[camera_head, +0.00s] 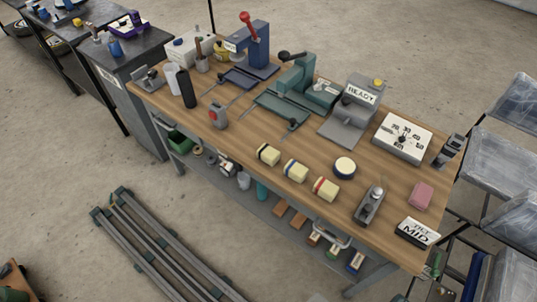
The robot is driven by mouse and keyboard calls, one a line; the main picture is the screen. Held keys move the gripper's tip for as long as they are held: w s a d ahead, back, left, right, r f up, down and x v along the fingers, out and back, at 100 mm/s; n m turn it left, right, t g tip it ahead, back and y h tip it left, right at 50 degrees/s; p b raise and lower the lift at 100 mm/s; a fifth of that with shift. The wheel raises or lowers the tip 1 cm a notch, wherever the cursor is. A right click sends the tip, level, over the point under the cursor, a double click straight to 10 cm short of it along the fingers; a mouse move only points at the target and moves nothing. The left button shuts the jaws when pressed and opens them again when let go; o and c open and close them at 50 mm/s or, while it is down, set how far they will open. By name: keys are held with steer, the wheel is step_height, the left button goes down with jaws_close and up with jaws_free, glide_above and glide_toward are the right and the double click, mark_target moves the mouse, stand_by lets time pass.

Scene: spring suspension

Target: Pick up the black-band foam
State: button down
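The black-band foam (267,155) is a small cream block with a dark band around it. It rests on the wooden workbench (235,138) near its front edge, the leftmost in a row of three similar blocks. A blue-band foam (295,170) lies to its right, and a red-band foam (326,189) lies further right. The blocks stand apart from each other with bare wood between them. My gripper is not in view.
A round cream piece (345,167) sits behind the red-band foam. A grey-and-red device (218,116) stands to the left. Green (285,104) and blue (250,52) presses and a grey READY machine (352,112) stand behind. Metal rails (160,245) lie on the floor in front.

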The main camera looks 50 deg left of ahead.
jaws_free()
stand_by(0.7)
